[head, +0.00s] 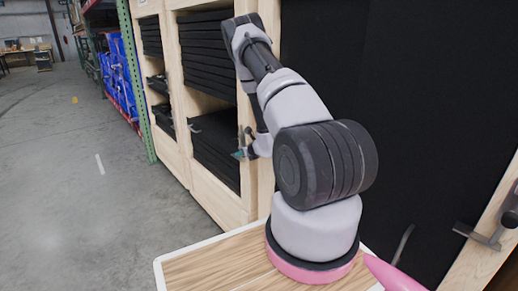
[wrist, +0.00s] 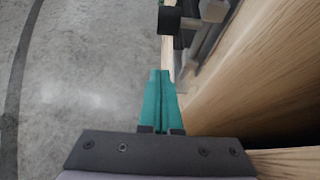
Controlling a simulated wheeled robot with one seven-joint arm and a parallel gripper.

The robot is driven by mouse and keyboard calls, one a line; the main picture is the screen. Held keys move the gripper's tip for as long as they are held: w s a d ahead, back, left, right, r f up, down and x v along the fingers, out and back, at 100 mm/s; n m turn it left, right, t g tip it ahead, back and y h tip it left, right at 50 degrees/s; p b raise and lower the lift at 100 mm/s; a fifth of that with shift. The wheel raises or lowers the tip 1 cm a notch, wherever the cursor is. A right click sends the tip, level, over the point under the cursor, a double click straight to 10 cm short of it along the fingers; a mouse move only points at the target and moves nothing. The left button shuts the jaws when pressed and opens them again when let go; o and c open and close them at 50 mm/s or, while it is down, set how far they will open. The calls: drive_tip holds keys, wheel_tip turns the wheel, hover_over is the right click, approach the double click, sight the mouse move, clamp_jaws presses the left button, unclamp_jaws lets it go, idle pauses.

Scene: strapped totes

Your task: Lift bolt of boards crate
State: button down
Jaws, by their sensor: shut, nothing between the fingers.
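A wooden crate (head: 217,191) with dark, stacked, board-like contents stands in the middle of the head view. A grey metal bolt (wrist: 200,27) with a black knob (wrist: 170,20) sits on pale wood at the top of the wrist view. In the head view the bolt is small and partly hidden behind my arm. My gripper (wrist: 160,73) has teal fingers pressed together with nothing between them. Its tips point towards the bolt and appear a little short of the knob. My gripper also shows beside the crate's front post in the head view (head: 239,154).
Another metal latch (head: 482,236) is on a wooden frame at the right. A large black panel (head: 420,110) fills the area behind my arm. A green rack post (head: 134,80) and blue bins (head: 118,75) stand at the left. The concrete floor (head: 70,180) is open there.

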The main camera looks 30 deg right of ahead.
drive_tip(key=v, duration=1.9)
drive_tip(key=shift+d+r, duration=0.2)
drive_tip(key=shift+r, duration=0.05)
drive_tip(key=shift+s, duration=0.1)
drive_tip(key=s+a+r+n+g+y, duration=0.35)
drive_tip(key=a+r+n, duration=0.35)
drive_tip(key=a+r, duration=0.4)
drive_tip(key=s+a+r+n+g+y, duration=0.2)
drive_tip(key=a+r+n+y, duration=0.3)
drive_tip(key=a+r+n, duration=0.4)
drive_tip(key=s+r+n+t+h, duration=0.1)
drive_tip(key=s+r+n+h, duration=0.7)
drive_tip(key=s+r+n, duration=0.5)
drive_tip(key=shift+s+d+r+n+h, duration=0.4)
drive_tip(key=shift+s+r, duration=0.35)
drive_tip(key=shift+s, duration=0.55)
